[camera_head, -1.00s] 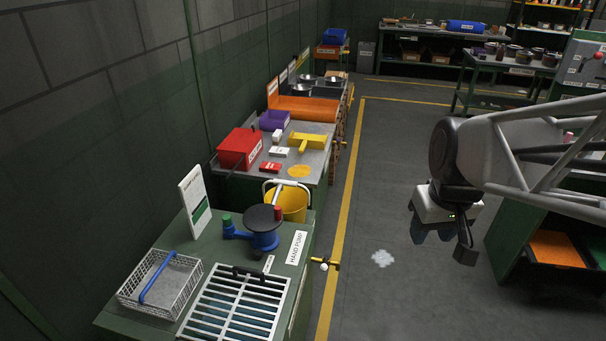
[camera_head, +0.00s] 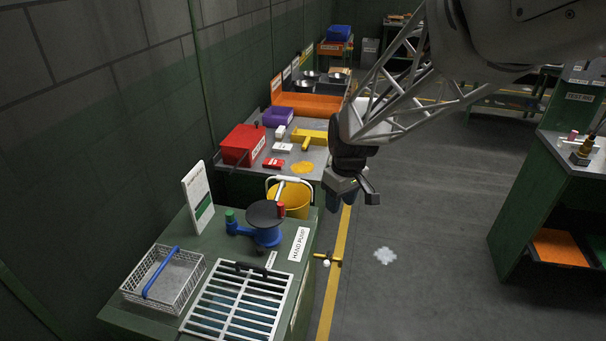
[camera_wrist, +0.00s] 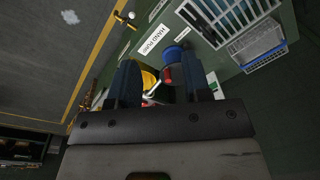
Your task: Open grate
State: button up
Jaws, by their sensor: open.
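The grate (camera_head: 238,303) is a set of pale metal bars lying flat over an opening in the green bench at the bottom of the head view. A black handle (camera_head: 237,268) sits at its far edge. In the wrist view the grate (camera_wrist: 228,18) shows at the top right. My gripper (camera_head: 352,195) hangs in the air beyond and to the right of the grate, near the yellow bucket, apart from the bench. In the wrist view its two dark fingers (camera_wrist: 163,80) are spread with nothing held between them.
A blue hand pump (camera_head: 262,228) stands just behind the grate. A wire basket (camera_head: 163,280) with a blue handle is left of it. A white sign board (camera_head: 198,197) stands at the back. A brass tap (camera_head: 327,259) juts from the bench's right side. A yellow bucket (camera_head: 296,203) is beyond.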

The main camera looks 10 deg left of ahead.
jog(key=w+a+f+n+g, duration=0.1)
jog(key=w+a+f+n, duration=0.3)
jog(key=a+f, duration=0.85)
jog(key=n+g, duration=0.1)
jog(key=n, duration=0.3)
send_near(249, 264)
jog(key=shift+a+f+h, duration=0.4)
jog(key=shift+a+f, duration=0.1)
jog(key=shift+f, duration=0.15)
jog(key=shift+s+f, duration=0.1)
jog(key=shift+s+f, duration=0.25)
jog(key=shift+f, duration=1)
jog(key=shift+s+f, duration=0.25)
jog(key=shift+f, duration=0.95)
jog(key=shift+s+f, duration=0.25)
jog(key=shift+f, duration=1)
grip_shut()
